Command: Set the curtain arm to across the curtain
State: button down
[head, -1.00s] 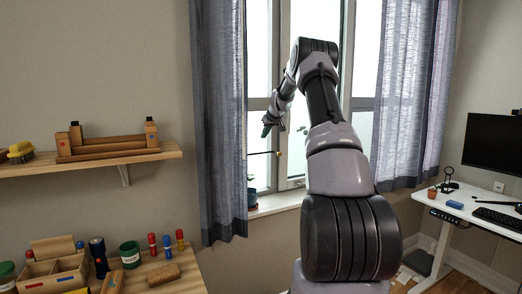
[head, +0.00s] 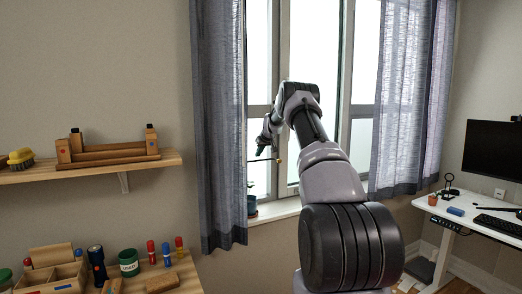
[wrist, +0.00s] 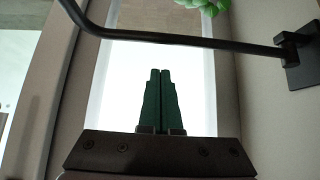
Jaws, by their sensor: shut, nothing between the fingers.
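The curtain arm is a thin dark rod (head: 259,160) beside the inner edge of the left curtain (head: 221,125) in the head view. In the wrist view the black rod (wrist: 185,40) crosses the upper picture, bends at the left and joins a dark wall mount (wrist: 303,55) at the right. My gripper (head: 260,153) is in front of the window, close to the rod in the head view. Its green fingers (wrist: 159,72) are together and empty in the wrist view. Their tips appear just below the rod, with a visible gap in the picture. The exact depth between them is unclear.
The window (head: 285,60) stands behind my arm, with a right curtain (head: 405,100). A small plant pot (head: 252,205) is on the sill (head: 275,211). A wooden shelf (head: 100,169) and a cluttered bench are at left. A white desk (head: 468,224) is at right.

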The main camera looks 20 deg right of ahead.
jog(key=shift+s+f, duration=0.2)
jog(key=shift+s, duration=0.8)
jog(key=shift+s+f, duration=0.2)
jog(key=shift+s, duration=0.8)
